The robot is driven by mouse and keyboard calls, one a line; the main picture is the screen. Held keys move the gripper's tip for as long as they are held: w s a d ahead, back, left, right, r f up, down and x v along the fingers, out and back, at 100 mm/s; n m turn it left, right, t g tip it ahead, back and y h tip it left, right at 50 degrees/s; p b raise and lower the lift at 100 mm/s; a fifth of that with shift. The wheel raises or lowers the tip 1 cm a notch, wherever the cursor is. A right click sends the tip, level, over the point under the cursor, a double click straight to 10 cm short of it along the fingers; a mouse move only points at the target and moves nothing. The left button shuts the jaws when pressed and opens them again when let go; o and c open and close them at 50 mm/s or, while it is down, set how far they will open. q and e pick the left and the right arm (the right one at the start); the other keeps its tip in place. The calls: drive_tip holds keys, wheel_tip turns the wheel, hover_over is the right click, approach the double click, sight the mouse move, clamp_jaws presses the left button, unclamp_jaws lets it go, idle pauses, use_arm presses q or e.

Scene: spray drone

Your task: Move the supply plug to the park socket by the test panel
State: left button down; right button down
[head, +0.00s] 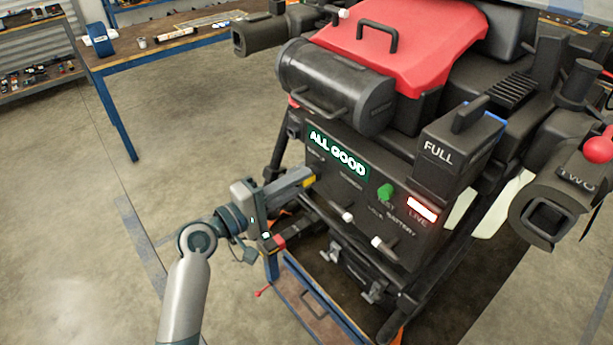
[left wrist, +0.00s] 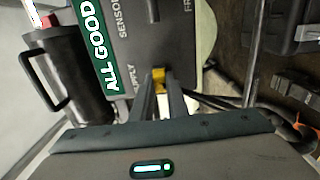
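The drone's dark front panel (head: 345,190) carries a lit green ALL GOOD display (head: 338,155), which also shows in the left wrist view (left wrist: 92,45). My left gripper (head: 310,179) reaches the panel's left side, below the display. In the left wrist view its two fingers (left wrist: 160,84) close around a small yellow piece, seemingly the supply plug (left wrist: 159,75), beside a partly hidden SUPPLY label. The fingers hide whether the plug is seated in its socket. A green knob (head: 385,192) and a lit LIVE light (head: 421,209) sit further right. I cannot make out the park socket. My right gripper is out of view.
A black cylinder tank (head: 336,88) with a handle overhangs the panel. A black FULL block (head: 455,150) stands at its right. White-tipped levers (head: 347,216) stick out below. A blue-edged stand (head: 320,310) is under the drone. Open floor lies left.

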use_arm(q)
drive_tip(key=shift+a, duration=0.15)
drive_tip(key=shift+p+v, duration=0.3)
drive_tip(key=shift+v, duration=2.6)
drive_tip(key=shift+s, duration=0.1)
drive_tip(key=w+a+r+b, duration=0.4)
drive_tip(key=w+a+b, duration=0.1)
drive_tip(key=w, duration=0.3)
drive_tip(key=shift+w+a, duration=0.35)
drive_tip(key=shift+a, duration=0.1)
